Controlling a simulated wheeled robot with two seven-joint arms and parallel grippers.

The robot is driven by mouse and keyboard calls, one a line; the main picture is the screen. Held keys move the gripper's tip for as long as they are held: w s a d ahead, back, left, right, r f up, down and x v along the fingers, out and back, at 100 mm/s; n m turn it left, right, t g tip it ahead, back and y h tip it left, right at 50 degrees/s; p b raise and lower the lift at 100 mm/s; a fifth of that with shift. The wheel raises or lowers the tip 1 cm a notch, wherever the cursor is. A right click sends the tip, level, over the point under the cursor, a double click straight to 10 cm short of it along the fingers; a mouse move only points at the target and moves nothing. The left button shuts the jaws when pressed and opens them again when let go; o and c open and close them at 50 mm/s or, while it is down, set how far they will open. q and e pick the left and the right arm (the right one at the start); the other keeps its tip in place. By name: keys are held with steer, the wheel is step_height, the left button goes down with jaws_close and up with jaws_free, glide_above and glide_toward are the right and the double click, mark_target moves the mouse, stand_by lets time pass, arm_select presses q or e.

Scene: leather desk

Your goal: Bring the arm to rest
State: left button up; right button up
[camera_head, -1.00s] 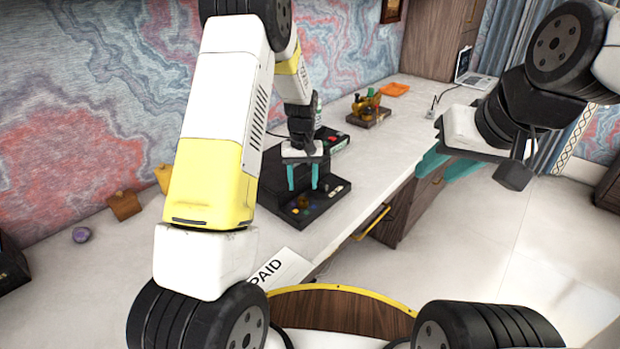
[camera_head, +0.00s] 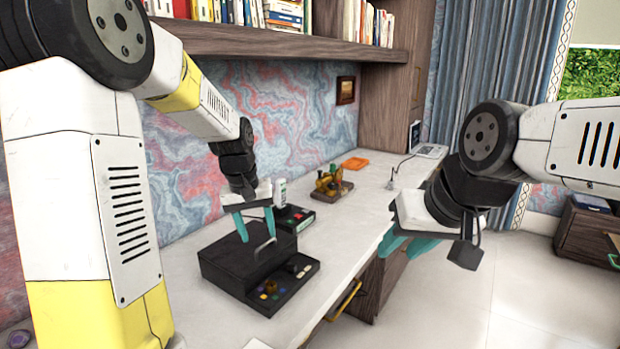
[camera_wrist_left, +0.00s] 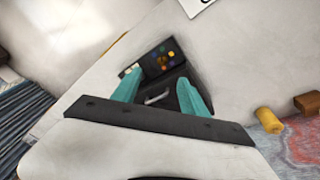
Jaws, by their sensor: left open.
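My left gripper (camera_head: 258,237) is open in the head view, its two teal fingers pointing down over a black box-shaped device (camera_head: 222,262). I cannot tell whether the fingertips touch it. The device has a grey handle on top and a front panel with coloured buttons. In the left wrist view the teal fingers stand apart, with the device's handle (camera_wrist_left: 157,98) and button panel (camera_wrist_left: 162,58) visible between and beyond them; nothing is held. My right gripper (camera_head: 398,247) hangs at the right, beyond the desk's front edge, with its teal fingers apart and empty.
The pale desk (camera_head: 335,235) runs back to the wall. A bookshelf (camera_head: 270,40) overhangs the desk.

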arm_select(q)
steer(key=s+r+m+t, duration=0.1)
steer(key=s+r, duration=0.4)
steer(key=s, duration=0.5)
steer(key=s+r+m+t, duration=0.1)
steer(key=s+r+t, duration=0.2)
steer(key=s, duration=0.8)
step_height(320, 180, up, 2)
steer(key=shift+a+r+h, duration=0.1)
steer(key=shift+a+h, duration=0.2)
steer(key=shift+h, duration=0.1)
steer(key=shift+s, duration=0.1)
